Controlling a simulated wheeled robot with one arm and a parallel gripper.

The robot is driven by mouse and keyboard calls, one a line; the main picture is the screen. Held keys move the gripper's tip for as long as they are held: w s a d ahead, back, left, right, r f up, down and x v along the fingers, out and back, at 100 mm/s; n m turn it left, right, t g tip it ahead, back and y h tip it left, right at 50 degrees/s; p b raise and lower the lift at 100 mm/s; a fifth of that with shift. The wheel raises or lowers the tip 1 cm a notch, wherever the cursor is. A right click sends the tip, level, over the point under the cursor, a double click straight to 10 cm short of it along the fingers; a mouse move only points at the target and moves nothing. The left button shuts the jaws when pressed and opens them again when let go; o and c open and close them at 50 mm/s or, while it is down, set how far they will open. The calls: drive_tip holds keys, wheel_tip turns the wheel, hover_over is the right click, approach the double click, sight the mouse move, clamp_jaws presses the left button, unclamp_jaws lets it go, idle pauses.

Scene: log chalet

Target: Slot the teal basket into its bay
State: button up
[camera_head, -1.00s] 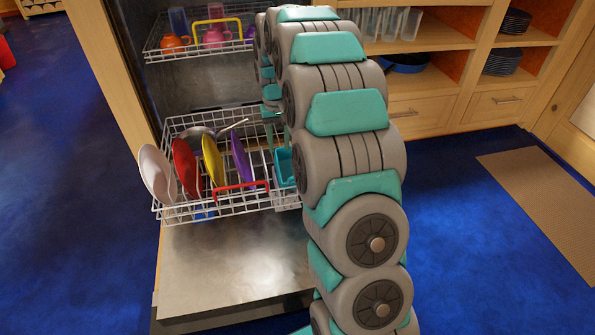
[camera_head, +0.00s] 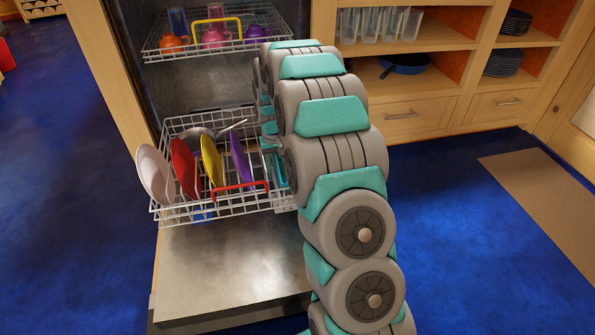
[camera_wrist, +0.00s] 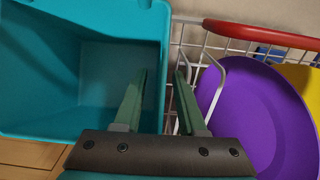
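The teal basket (camera_wrist: 100,70) fills the upper left of the wrist view, and I look down into its empty inside. In the head view a sliver of it (camera_head: 281,172) shows at the right end of the lower rack, mostly behind my arm. My gripper (camera_wrist: 162,75) is open over the basket's right wall. One green finger is on the inner side and the other is outside, beside the rack wires. In the head view my gripper is hidden behind my arm. I cannot tell where the bay's edges are.
The lower dishwasher rack (camera_head: 240,204) holds white, red, yellow and purple plates (camera_head: 240,160) and a pan (camera_head: 200,134). A red handle (camera_head: 241,188) crosses its front. The upper rack (camera_head: 200,48) holds mugs. The open door (camera_head: 230,265) is bare. Shelves stand right.

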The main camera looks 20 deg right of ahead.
clamp_jaws()
idle(1.4)
